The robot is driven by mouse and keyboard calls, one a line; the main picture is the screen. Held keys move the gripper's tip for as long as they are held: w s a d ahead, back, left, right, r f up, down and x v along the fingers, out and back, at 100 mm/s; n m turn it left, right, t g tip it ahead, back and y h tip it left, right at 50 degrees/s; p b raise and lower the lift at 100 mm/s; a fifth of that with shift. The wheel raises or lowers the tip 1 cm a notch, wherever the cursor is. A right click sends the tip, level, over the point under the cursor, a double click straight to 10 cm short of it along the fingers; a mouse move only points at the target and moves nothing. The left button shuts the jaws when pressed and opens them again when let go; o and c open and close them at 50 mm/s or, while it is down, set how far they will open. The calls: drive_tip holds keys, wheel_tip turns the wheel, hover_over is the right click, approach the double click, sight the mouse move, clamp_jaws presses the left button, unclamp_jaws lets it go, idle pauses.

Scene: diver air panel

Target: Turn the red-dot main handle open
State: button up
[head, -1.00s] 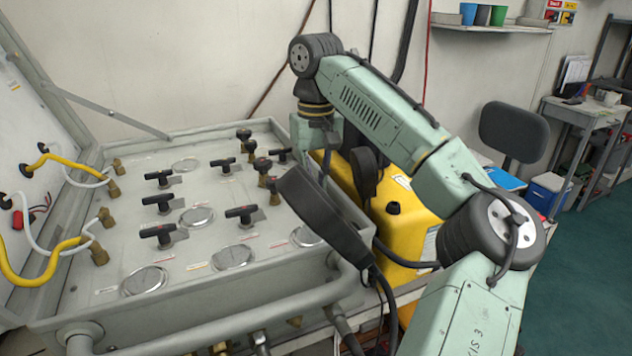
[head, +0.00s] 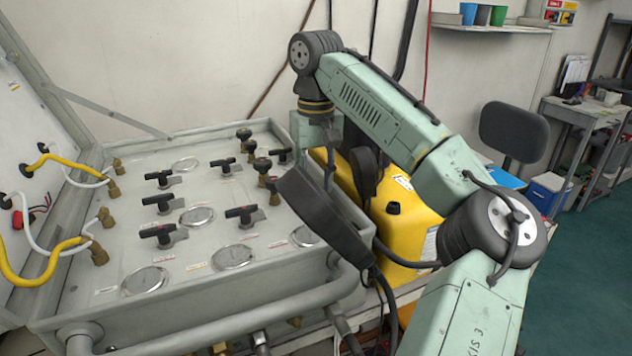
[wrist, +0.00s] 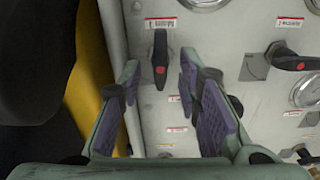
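In the wrist view, a black lever handle with a red dot (wrist: 160,60) points along the picture's vertical on the grey panel (wrist: 235,30). My gripper (wrist: 159,78) is open, with one finger on each side of this handle's line. No contact shows, and the height gap is hard to judge. A second black handle with a red dot (wrist: 291,60) lies crosswise at the right. The labels are too small to read, so I cannot tell which is the main one. In the head view my wrist housing (head: 322,212) hangs over the panel's right side and hides the fingers.
Several other black handles, such as one at front left (head: 160,232), and round gauges (head: 145,281) fill the panel. Dark knobs (head: 262,165) stand close to my wrist. A yellow case (head: 408,235) is right of the panel. A pipe rail (head: 230,312) runs along the front.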

wheel_tip(320, 180, up, 7)
drive_tip(key=shift+r, duration=0.1)
